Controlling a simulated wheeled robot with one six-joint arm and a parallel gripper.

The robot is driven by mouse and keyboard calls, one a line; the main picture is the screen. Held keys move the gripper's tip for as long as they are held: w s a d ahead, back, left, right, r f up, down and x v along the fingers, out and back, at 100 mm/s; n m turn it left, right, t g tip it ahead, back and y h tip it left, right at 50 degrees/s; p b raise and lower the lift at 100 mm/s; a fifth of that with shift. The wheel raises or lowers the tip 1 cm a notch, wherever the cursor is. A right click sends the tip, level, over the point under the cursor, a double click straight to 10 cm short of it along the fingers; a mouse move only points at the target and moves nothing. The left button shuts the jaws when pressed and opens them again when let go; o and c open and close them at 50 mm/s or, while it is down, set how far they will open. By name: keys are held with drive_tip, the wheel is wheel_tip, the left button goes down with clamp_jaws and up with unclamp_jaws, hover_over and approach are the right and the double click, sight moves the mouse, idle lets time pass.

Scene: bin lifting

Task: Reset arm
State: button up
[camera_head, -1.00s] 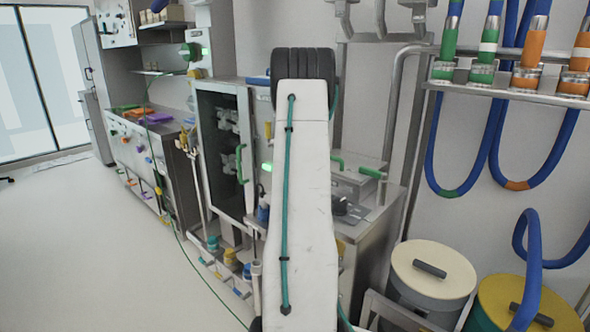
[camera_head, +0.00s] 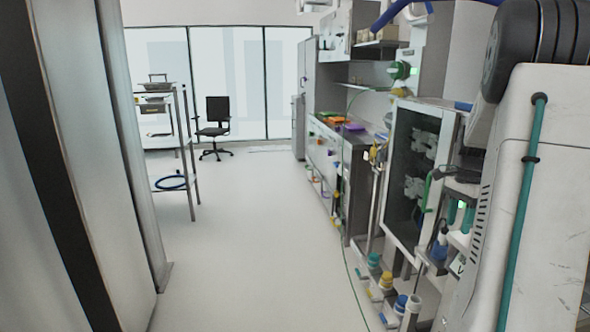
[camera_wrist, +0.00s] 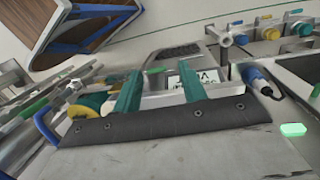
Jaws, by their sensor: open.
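My gripper (camera_wrist: 158,68) shows in the wrist view as two teal fingers standing well apart on a dark mount. It is open, with nothing held between the fingers. Beyond the fingers is a small white label with dark lettering (camera_wrist: 200,76). In the head view my white arm, with a teal cable along it, fills the right edge and hides much of the bench behind it.
A glass-door cabinet (camera_head: 410,170) and a long counter (camera_head: 335,150) line the right side. A wheeled rack (camera_head: 193,160) and a black chair (camera_head: 214,120) stand further back. Tall metal panels (camera_head: 90,150) close off the left. The floor (camera_head: 235,235) between is clear.

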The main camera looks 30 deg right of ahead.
drive_tip(key=w+a+r+n, duration=0.1)
drive_tip(key=a+r+n, duration=0.15)
drive_tip(key=a, duration=0.35)
drive_tip(key=w+a+r+n, duration=0.1)
drive_tip(key=a+n, duration=0.3)
drive_tip(key=a, duration=0.3)
drive_tip(key=s+a+r+n, duration=0.1)
drive_tip(key=s+a+n, duration=0.3)
drive_tip(key=a, duration=0.6)
drive_tip(key=s+a+r+n+t+h, duration=0.1)
drive_tip(key=s+a+n, duration=0.3)
drive_tip(key=a, duration=0.7)
drive_tip(key=s+a+r+n+t, duration=0.1)
drive_tip(key=s+a+n, duration=0.3)
drive_tip(key=a+n, duration=0.3)
drive_tip(key=a, duration=0.3)
drive_tip(key=shift+a+r+n+h, duration=0.3)
drive_tip(key=shift+a+r+n, duration=0.05)
drive_tip(key=shift+r, duration=0.05)
